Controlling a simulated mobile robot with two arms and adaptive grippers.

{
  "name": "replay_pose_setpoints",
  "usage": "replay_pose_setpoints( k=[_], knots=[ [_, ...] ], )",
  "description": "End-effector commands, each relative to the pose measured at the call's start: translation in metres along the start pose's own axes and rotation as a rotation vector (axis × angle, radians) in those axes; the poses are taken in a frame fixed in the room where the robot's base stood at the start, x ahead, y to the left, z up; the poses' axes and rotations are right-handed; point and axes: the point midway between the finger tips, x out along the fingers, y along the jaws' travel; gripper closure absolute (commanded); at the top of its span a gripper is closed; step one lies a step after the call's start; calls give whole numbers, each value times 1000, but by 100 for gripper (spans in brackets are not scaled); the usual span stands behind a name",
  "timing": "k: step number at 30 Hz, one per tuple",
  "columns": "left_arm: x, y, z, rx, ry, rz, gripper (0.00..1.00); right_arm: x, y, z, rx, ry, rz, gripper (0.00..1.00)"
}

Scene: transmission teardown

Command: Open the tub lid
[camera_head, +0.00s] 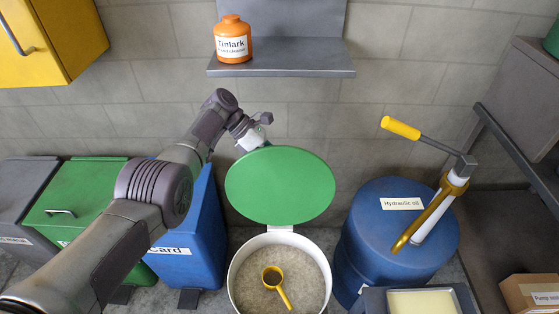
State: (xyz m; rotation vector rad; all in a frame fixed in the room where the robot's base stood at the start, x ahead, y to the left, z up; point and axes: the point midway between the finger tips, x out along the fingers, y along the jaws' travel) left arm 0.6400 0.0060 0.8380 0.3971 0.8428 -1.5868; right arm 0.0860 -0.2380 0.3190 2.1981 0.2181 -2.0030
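The round green tub lid (280,186) stands raised and open, hinged at the back rim of the white tub (235,272). The tub holds a pale granular material with a yellow scoop (273,278) lying on it. My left arm reaches in from the left, and my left gripper (258,128) is at the upper left edge of the lid. The lid may hide part of the gripper. I cannot tell whether its fingers touch the lid or are open or shut. My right gripper is not in view.
A blue hydraulic oil drum (375,240) with a yellow-handled pump (437,205) stands right of the tub. Blue (198,235) and green (85,200) bins stand left. A wall shelf (285,62) with an orange bottle (233,42) is above the lid. A cardboard box (525,292) is lower right.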

Motion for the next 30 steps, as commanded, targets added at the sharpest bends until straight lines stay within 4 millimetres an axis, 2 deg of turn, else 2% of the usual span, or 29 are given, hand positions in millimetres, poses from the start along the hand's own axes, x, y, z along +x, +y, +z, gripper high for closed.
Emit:
replay_pose_setpoints(
  k=[5, 12, 18, 30],
  knots=[
    [-17, 1, 0, 0, -2, 4, 77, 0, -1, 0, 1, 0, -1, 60],
    [-55, 1, 0, -1, 0, 3, 77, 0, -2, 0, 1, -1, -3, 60],
    [-77, 1, 1, 2, 0, 5, 77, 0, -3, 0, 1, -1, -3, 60],
    [-83, 0, 1, 3, 0, 4, 77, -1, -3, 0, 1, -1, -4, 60]
  ],
)
